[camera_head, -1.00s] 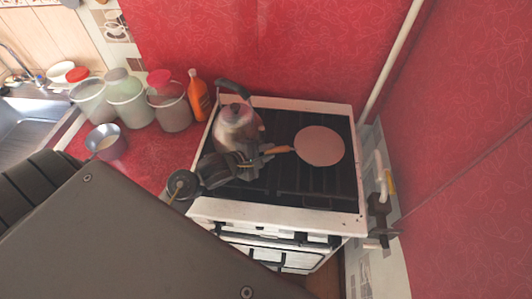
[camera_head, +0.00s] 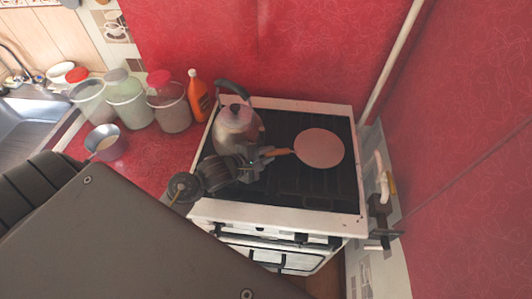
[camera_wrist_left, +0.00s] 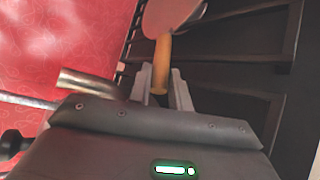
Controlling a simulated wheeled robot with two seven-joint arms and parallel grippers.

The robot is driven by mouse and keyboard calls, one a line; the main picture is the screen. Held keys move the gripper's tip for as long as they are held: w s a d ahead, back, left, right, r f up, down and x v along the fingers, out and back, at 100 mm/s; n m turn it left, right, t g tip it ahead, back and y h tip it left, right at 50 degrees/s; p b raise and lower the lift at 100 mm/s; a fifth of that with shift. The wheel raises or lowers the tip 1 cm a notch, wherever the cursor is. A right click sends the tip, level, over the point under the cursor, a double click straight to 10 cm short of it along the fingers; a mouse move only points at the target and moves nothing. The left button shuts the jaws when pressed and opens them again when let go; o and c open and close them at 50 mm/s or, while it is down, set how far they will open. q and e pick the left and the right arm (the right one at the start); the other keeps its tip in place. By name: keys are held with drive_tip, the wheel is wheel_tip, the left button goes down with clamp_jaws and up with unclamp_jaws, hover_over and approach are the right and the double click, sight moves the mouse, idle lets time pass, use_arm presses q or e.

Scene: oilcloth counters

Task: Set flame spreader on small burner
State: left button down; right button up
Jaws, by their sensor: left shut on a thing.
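The flame spreader (camera_head: 320,148) is a flat, round, pinkish disc with an orange-brown handle. In the head view it is over the right rear part of the black stove top (camera_head: 300,186). My left gripper (camera_head: 272,153) is shut on the handle, to the left of the disc. In the left wrist view the gripper (camera_wrist_left: 163,88) holds the handle's near end, and the spreader's disc (camera_wrist_left: 172,16) is cut off by the top edge. I cannot tell whether the disc touches the grate. The small burner cannot be made out. My right gripper is not in view.
A kettle (camera_head: 238,128) stands on the left of the stove, close to my left gripper. Left of the stove are an orange bottle (camera_head: 198,98), several lidded jars (camera_head: 126,102) and a saucepan (camera_head: 106,144). A pipe with a valve (camera_head: 380,205) runs along the right side.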

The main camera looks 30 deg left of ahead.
use_arm(q)
drive_tip(key=shift+f, duration=0.15)
drive_tip(key=c, duration=1.2)
unclamp_jaws()
drive_tip(key=shift+f, duration=0.15)
drive_tip(key=shift+s, duration=0.1)
drive_tip(key=v, duration=1)
drive_tip(key=shift+s+a+r, duration=0.2)
drive_tip(key=shift+s, duration=0.1)
